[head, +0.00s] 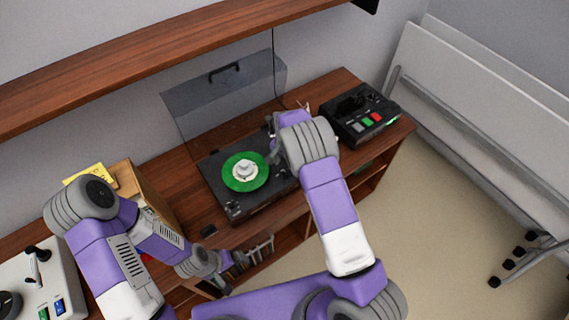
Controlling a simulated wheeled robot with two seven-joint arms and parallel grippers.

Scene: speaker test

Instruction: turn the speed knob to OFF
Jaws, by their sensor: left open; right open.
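A black turntable (214,180) with a green record (233,181) and a pale centre piece sits on the wooden cabinet, its clear lid (225,95) raised. A small dark knob (236,208) shows at its front left corner; I cannot read any marking or tell whether it is the speed knob. My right gripper (272,143) is over the turntable's right side, open, mostly hidden by my wrist, which also covers that part of the deck. I cannot tell whether it touches anything. My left gripper (222,284) is open in front of the cabinet, away from the turntable.
A black device (348,128) with coloured buttons stands right of the turntable. A wooden box (130,178) and a yellow item are on the left. A grey control panel (40,270) is at lower left. A shelf (150,55) overhangs the back. Folded white tables (480,110) stand right.

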